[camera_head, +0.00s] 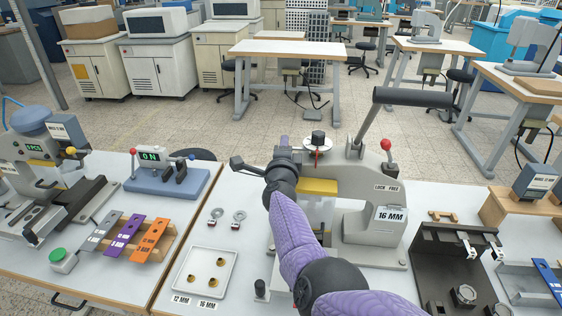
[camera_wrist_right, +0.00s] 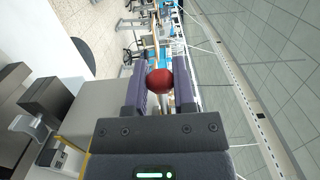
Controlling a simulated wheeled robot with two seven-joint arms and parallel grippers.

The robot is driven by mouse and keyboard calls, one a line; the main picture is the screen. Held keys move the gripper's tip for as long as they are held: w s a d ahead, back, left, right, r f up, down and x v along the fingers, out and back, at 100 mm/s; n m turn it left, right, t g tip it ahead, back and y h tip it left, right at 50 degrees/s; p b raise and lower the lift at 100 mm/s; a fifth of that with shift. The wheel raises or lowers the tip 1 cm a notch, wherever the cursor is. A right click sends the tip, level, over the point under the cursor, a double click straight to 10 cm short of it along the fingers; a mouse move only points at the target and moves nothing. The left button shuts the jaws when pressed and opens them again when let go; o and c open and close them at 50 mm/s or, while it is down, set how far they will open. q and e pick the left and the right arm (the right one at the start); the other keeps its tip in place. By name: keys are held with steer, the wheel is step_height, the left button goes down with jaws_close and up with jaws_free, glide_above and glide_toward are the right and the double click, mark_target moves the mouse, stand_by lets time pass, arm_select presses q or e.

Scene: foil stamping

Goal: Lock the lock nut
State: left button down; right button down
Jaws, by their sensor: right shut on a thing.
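A grey press (camera_head: 372,185) stands on the right white table, with a "LOCK FREE" label and a "16 MM" tag. A small lever with a red ball (camera_head: 386,144) rises beside the label. On top sits a white dial with a black knob (camera_head: 318,137) and a red pointer. My right gripper (camera_head: 284,146) is at the press's left side, its arm covering part of it. In the right wrist view my right gripper (camera_wrist_right: 159,88) is shut on a red ball knob (camera_wrist_right: 159,80). The head view does not show this held knob clearly. My left gripper is out of view.
A white tray (camera_head: 190,285) with brass pieces lies left of the press. Two small ring-ended parts (camera_head: 238,218) lie behind it. A large black-handled lever (camera_head: 412,97) rises above the press. A dark fixture (camera_head: 432,285) stands at its right.

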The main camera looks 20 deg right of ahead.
steer(key=shift+w+d+f+m+g+h+b, duration=0.15)
steer(key=shift+w+m+g+h+b, duration=0.25)
steer(key=shift+m+h+b, duration=0.3)
steer(key=shift+c, duration=2.2)
jaws_free()
steer(key=shift+d, duration=0.1)
steer(key=shift+r, duration=0.2)
